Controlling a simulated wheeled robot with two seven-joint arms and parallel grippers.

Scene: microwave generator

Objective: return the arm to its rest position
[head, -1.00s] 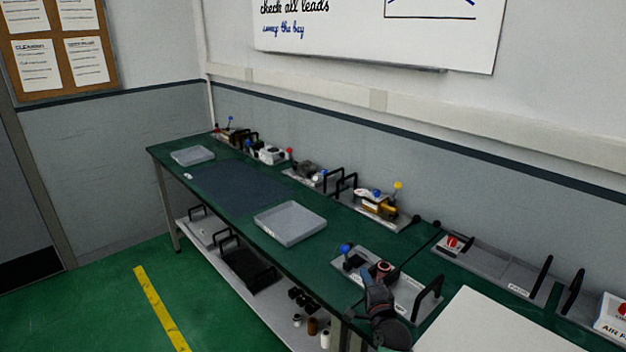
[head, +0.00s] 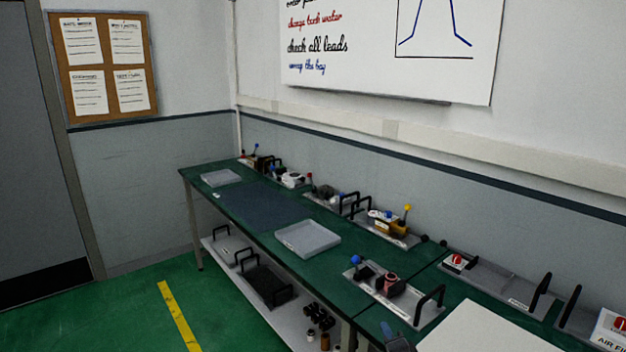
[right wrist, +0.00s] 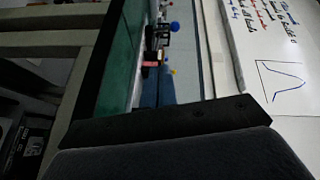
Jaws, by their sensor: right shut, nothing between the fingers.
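My right gripper (head: 388,330) shows only in small part at the bottom edge of the head view, right of centre. It is beside the near edge of the green workbench (head: 358,297), below a grey tray (head: 410,312) that carries a copper-coloured part. In the right wrist view the dark gripper body (right wrist: 180,150) fills the bottom of the picture, and nothing shows held. My right gripper is shut and empty. Most of my right arm is out of view. My left gripper is not in view.
The bench bears an empty grey bin (head: 308,239), a dark mat (head: 258,203) and several fixtures with handles along the wall. A white panel (head: 485,332) is at the lower right. The lower shelf (head: 255,300) holds trays. Green floor (head: 120,320) is clear at left.

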